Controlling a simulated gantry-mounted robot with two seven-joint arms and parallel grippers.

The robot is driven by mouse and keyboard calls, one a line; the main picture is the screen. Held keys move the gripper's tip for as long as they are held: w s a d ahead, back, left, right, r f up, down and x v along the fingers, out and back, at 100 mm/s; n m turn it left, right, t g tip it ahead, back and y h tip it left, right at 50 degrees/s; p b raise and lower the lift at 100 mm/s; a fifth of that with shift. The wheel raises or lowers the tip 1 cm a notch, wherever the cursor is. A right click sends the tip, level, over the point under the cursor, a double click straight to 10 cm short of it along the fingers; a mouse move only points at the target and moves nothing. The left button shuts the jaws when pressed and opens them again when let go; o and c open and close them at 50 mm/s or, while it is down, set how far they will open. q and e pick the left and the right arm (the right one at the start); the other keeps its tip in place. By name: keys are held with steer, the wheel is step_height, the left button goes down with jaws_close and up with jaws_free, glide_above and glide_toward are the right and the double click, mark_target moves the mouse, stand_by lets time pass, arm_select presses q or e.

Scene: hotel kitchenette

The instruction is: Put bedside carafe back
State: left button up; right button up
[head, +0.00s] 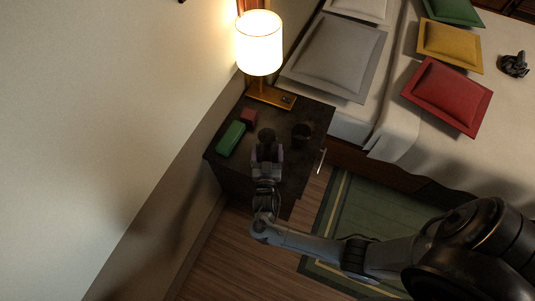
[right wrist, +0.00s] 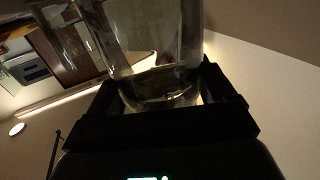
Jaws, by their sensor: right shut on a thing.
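The clear glass carafe (right wrist: 150,40) fills the upper middle of the right wrist view, between the dark fingers of my right gripper (right wrist: 165,100). In the head view my right gripper (head: 267,152) is over the front part of the dark nightstand (head: 235,172), shut on the carafe. The carafe's dark round top (head: 267,134) shows just beyond the fingers. I cannot tell whether its base touches the nightstand top. My left gripper is not in view.
The bed (head: 400,130) with cushions stands to the right.

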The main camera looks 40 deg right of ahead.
steer(key=shift+f, duration=0.5)
steer(key=shift+f, duration=0.1)
steer(key=o, duration=1.5)
steer(key=shift+f, duration=0.1)
steer(key=shift+c, duration=0.2)
